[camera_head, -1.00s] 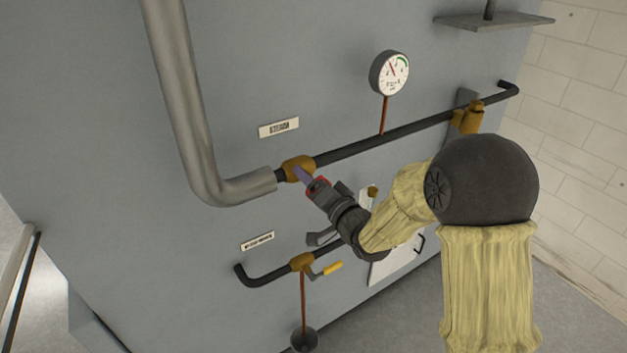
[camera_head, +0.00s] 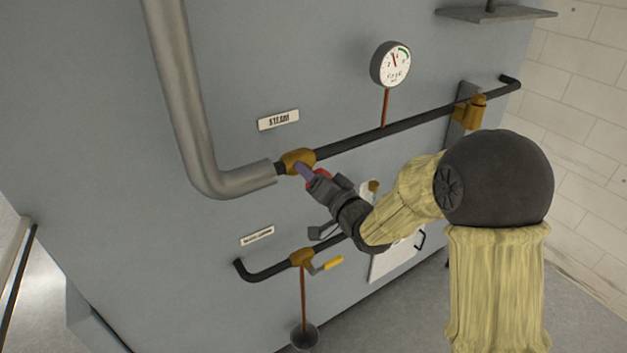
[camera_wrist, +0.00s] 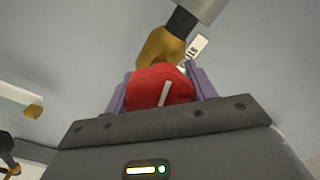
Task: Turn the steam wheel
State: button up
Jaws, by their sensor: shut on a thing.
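The steam wheel (camera_wrist: 157,88) is red with a pale mark and sits on a brass valve body (camera_head: 297,161) on the black pipe below the STEAM label (camera_head: 278,120). My gripper (camera_head: 304,172) is at the wheel, and in the head view it hides most of it; only a bit of red shows. In the wrist view my purple fingers stand on both sides of the red wheel, shut on it. The wheel lies between the fingers in front of the brass body.
A round gauge (camera_head: 391,65) stands above the pipe. A lower pipe carries a brass valve with a yellow lever (camera_head: 328,263), left below my gripper. A thick grey pipe (camera_head: 180,90) runs down on the left. A grey shelf (camera_head: 497,15) juts out at the top right.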

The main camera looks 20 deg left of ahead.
jog(key=n+b, duration=0.1)
jog(key=b, duration=0.1)
jog(key=n+b, duration=0.2)
jog(key=shift+f, duration=0.35)
jog(key=n+b, duration=0.3)
jog(key=b, duration=0.1)
jog(key=shift+n+b, duration=0.3)
jog(key=shift+b, duration=0.1)
jog(key=n+b, duration=0.3)
jog(key=b, duration=0.1)
jog(key=shift+r+n+b, duration=0.2)
jog(key=shift+n+b, duration=0.8)
jog(key=shift+n, duration=0.4)
jog(key=o, duration=1)
jog(key=shift+r, duration=0.1)
jog(key=shift+s, duration=0.1)
